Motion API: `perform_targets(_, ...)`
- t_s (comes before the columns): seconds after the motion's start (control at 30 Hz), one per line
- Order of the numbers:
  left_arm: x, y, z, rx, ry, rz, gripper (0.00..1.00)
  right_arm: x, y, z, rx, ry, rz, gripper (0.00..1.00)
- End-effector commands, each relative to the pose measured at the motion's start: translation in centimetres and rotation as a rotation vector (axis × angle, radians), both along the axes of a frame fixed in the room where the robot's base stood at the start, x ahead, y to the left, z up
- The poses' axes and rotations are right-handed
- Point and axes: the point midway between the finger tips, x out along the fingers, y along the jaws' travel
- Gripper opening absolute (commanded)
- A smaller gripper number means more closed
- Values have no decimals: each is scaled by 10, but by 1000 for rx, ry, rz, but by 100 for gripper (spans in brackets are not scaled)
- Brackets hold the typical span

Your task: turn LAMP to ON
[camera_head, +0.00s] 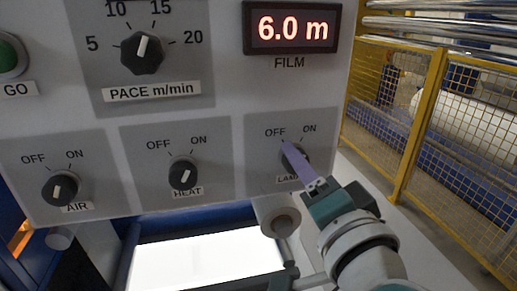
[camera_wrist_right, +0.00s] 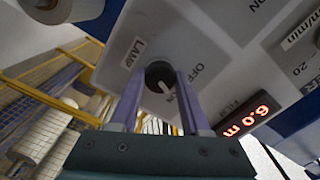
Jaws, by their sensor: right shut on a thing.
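The LAMP knob (camera_head: 297,156) is a black rotary knob on a grey plate at the panel's lower right, with OFF at upper left and ON at upper right. My right gripper (camera_head: 288,150) reaches it from the lower right, and a purple finger covers much of the knob. In the wrist view, the two fingers (camera_wrist_right: 161,95) stand on either side of the knob (camera_wrist_right: 159,73), shut on it. The knob's white mark shows between them, pointing down and right in that picture. The LAMP plate's ON label is not readable there. My left gripper is not in view.
The HEAT knob (camera_head: 183,172) and AIR knob (camera_head: 62,188) sit left of LAMP. Above are the PACE knob (camera_head: 142,53), the green GO button (camera_head: 8,54) and a red film display (camera_head: 292,27) reading 6.0 m. A yellow fence (camera_head: 408,125) stands right of the panel.

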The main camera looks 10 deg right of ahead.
Motion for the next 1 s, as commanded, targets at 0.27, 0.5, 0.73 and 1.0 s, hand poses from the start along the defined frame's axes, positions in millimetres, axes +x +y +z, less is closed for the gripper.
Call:
perform_targets(0.27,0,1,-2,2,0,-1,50,0,0,-1,119,5,0,0)
perform_targets(0.5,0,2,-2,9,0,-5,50,0,0,0,155,7,0,0)
perform_targets(0.73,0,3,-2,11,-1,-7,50,0,0,0,160,7,0,0)
perform_targets(1.0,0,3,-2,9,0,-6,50,0,0,0,159,7,0,61)
